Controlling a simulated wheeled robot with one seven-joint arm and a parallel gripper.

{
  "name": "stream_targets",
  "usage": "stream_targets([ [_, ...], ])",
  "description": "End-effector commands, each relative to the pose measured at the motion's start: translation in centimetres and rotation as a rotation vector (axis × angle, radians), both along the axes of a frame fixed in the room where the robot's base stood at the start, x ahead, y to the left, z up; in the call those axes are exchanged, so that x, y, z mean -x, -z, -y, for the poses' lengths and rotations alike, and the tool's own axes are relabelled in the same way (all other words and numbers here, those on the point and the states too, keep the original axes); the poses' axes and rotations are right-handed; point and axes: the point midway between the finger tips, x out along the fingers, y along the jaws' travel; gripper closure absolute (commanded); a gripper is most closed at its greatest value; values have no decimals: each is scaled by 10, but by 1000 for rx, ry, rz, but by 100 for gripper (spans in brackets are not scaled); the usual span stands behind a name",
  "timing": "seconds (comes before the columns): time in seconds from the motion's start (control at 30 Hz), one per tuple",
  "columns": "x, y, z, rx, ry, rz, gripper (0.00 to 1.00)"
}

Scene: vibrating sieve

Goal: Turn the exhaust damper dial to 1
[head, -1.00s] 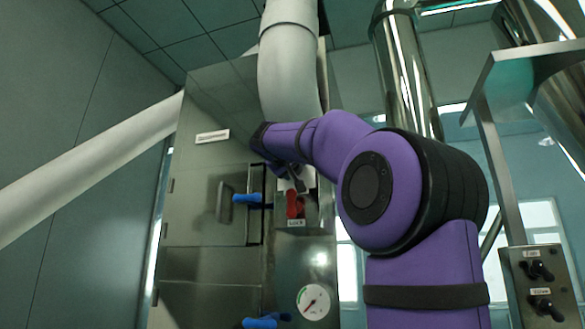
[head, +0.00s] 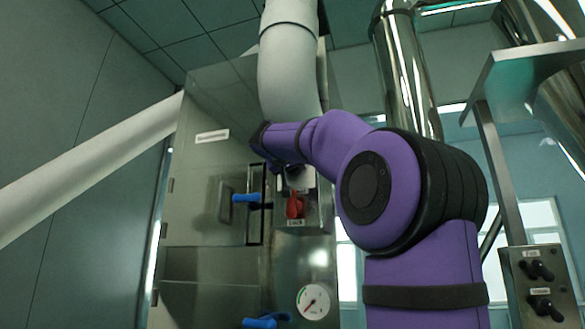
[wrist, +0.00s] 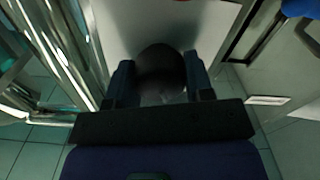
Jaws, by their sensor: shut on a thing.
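A round dark knob (wrist: 160,72), which I take to be the exhaust damper dial, stands out from a pale plate in the wrist view. My gripper (wrist: 160,80) is shut on it, with one dark finger on each side. The knob's markings and pointer cannot be read. In the head view my gripper (head: 290,176) is small and dark at the cabinet front, just above a red switch (head: 295,205). My arm hides the dial there.
The metal cabinet (head: 200,265) has blue-handled latches (head: 246,198) left of the red switch and a round gauge (head: 313,302) below. A pale pipe (head: 290,70) runs down above the gripper. A switch box (head: 541,285) stands at the right.

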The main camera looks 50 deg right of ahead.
Motion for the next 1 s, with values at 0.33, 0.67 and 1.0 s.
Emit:
stream_targets([
  [0.33, 0, 0, 0, -49, 0, 117, 76],
  [0.67, 0, 0, 0, -55, 0, 131, 76],
  [1.0, 0, 0, 0, -55, 0, 131, 27],
])
